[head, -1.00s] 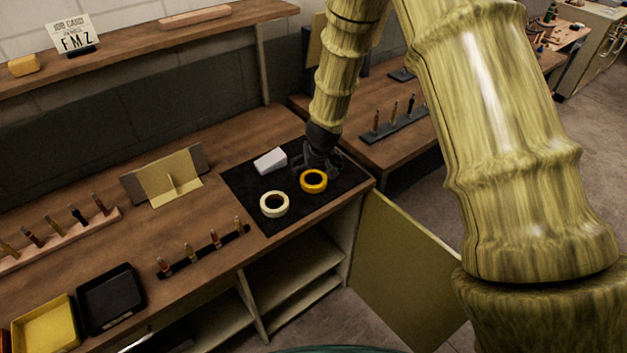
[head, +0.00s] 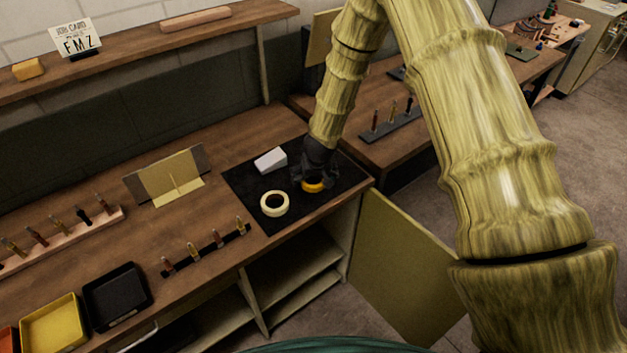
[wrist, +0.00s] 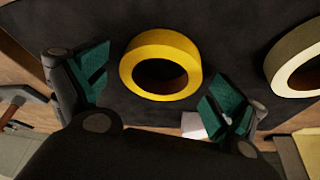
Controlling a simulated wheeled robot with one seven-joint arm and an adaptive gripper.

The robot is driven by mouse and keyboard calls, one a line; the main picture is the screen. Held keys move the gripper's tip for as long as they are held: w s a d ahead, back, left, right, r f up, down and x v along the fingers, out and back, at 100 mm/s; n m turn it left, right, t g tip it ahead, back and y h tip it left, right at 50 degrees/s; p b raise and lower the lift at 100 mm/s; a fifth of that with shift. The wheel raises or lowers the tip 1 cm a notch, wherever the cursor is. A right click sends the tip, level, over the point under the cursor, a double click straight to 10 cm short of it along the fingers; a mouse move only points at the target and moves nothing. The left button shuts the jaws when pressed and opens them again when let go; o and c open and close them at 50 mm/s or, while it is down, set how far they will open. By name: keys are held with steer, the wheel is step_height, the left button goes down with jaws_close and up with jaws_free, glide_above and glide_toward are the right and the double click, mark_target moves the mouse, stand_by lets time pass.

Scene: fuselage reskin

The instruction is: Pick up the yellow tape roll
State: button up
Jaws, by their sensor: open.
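The yellow tape roll (wrist: 135,70) lies flat on the black mat (head: 343,178). In the wrist view it sits between and a little beyond the two teal-padded fingers of my open gripper (wrist: 160,92), with nothing held. In the head view my gripper (head: 316,172) is low over the yellow tape roll (head: 313,188) and hides its back part. Whether the fingers touch the roll cannot be told.
A cream tape roll (head: 264,206) lies left of the yellow one, also in the wrist view (wrist: 279,72). A white block (head: 270,160) lies behind. A rack of small tools (head: 205,248) and a cardboard stand (head: 168,178) are further left.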

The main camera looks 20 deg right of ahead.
steer(key=c, duration=1.1)
